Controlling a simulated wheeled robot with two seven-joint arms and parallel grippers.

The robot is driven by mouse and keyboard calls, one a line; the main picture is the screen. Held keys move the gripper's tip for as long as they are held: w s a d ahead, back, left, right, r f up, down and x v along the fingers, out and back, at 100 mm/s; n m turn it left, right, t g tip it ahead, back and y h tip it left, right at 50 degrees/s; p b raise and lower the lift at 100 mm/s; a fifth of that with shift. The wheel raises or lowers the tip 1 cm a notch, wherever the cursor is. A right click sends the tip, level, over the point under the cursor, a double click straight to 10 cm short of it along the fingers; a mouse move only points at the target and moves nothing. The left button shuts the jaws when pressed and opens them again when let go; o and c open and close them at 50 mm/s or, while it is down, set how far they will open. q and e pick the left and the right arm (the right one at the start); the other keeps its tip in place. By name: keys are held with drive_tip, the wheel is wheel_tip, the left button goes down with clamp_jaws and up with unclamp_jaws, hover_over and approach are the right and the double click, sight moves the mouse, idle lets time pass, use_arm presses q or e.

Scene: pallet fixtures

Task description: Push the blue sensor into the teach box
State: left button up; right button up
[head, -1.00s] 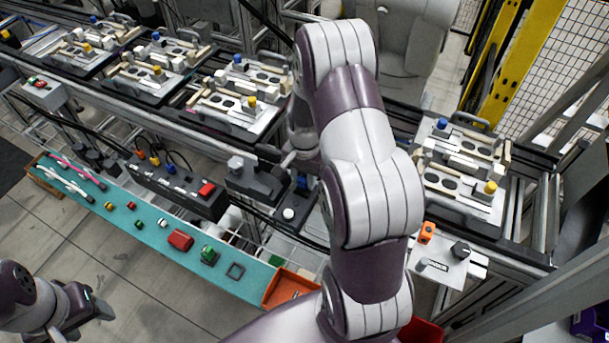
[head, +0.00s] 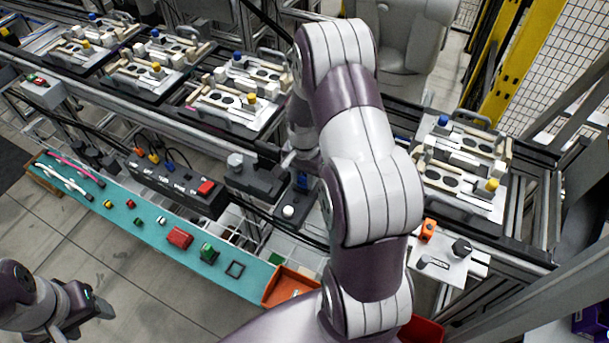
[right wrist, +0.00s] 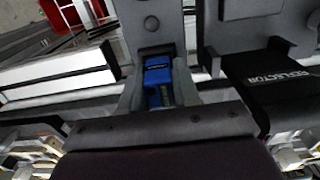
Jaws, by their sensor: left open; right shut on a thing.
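The blue sensor (right wrist: 158,82) is upright between the grey fingers of my right gripper (right wrist: 160,92) in the right wrist view. In the head view, a small blue part of it (head: 302,181) shows beside my right gripper (head: 297,164), which my arm partly hides. A dark box with a white round button (head: 288,211), apparently the teach box, lies directly below it. My left gripper (head: 99,303) is open and empty at lower left, away from the boxes.
A box marked REFLECTOR (right wrist: 285,85) stands close beside in the wrist view. A black box with a red button (head: 170,185) is to the left. A teal shelf (head: 150,232) holds small parts and an orange bin (head: 287,287). Pallets (head: 238,100) line the conveyor behind.

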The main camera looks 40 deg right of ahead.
drive_tip(key=shift+s+f, duration=0.1)
drive_tip(key=shift+f, duration=0.1)
drive_tip(key=o, duration=1.1)
drive_tip(key=shift+a, duration=0.15)
drive_tip(key=shift+f, duration=0.1)
drive_tip(key=shift+s, duration=0.15)
wheel_tip(320, 180, up, 13)
drive_tip(key=b, duration=0.1)
drive_tip(key=s+a+n, duration=0.3)
drive_tip(key=a+n, duration=0.1)
drive_tip(key=s+a+f+n+t, duration=0.1)
drive_tip(key=s+a+n, duration=0.2)
drive_tip(key=a+n, duration=0.1)
drive_tip(key=s+a+n, duration=0.2)
drive_tip(key=a+n, duration=0.2)
drive_tip(key=a, duration=0.2)
drive_tip(key=shift+s+f+n, duration=0.4)
